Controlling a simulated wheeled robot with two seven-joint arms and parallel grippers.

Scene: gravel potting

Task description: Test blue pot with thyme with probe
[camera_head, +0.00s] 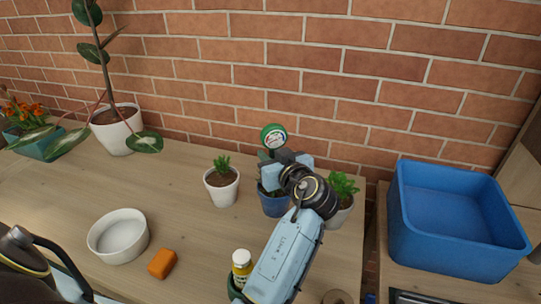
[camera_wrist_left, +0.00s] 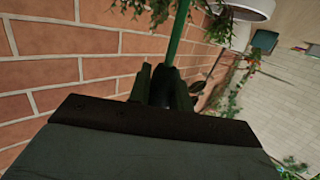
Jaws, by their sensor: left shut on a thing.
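The probe has a round green-rimmed dial (camera_head: 273,137). My left gripper (camera_head: 283,165) is shut on it above the blue pot (camera_head: 273,205). The dial faces up past the fingers. In the left wrist view a green stem (camera_wrist_left: 178,40) runs up from between the fingers (camera_wrist_left: 166,88). The blue pot stands upright on the table, and my gripper and wrist cover most of its top. Only a bit of green shows beside the gripper, so I cannot make out its plant clearly. Whether the probe's tip touches the soil is hidden. My right gripper is not in view.
A white pot with a small plant (camera_head: 222,186) stands left of the blue pot; another leafy pot (camera_head: 342,200) stands close right. A blue bin (camera_head: 450,245) stands right.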

